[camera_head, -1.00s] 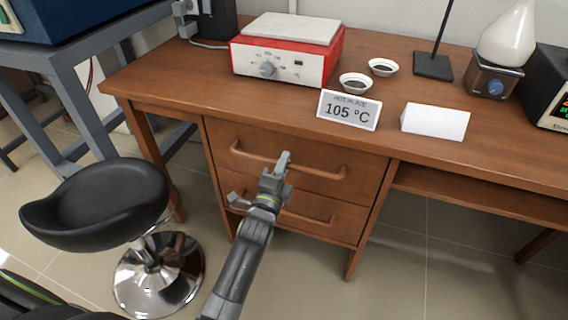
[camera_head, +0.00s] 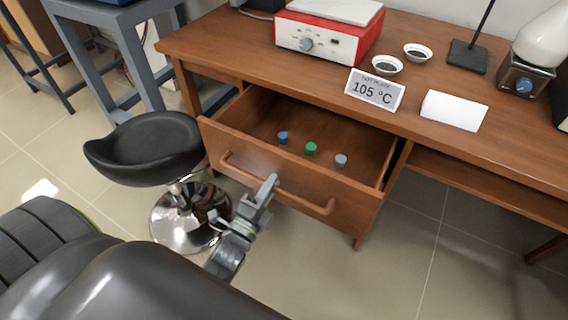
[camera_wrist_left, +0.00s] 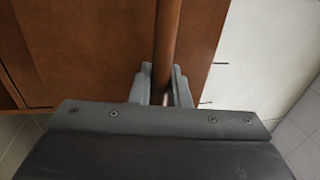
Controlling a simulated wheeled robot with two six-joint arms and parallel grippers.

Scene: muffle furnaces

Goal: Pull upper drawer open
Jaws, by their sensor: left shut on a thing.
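The upper drawer (camera_head: 250,160) of the brown wooden desk stands well open. Its inside shows, with a blue-capped (camera_head: 283,137), a green-capped (camera_head: 311,148) and a grey-capped small item (camera_head: 341,160) on its floor. A bar handle (camera_head: 310,205) runs across its front. My left gripper (camera_head: 266,190) is shut on this handle near its middle. In the left wrist view the handle bar (camera_wrist_left: 167,40) passes between the two fingers (camera_wrist_left: 161,88). The lower drawer is hidden behind the open one. My right gripper is not in view.
A black stool (camera_head: 150,150) stands close to the left of the drawer. On the desk top (camera_head: 230,50) are a red and white hot plate (camera_head: 325,38), two small dishes, a "105 °C" sign (camera_head: 375,90) and a blank white card (camera_head: 454,110). Floor at the lower right is clear.

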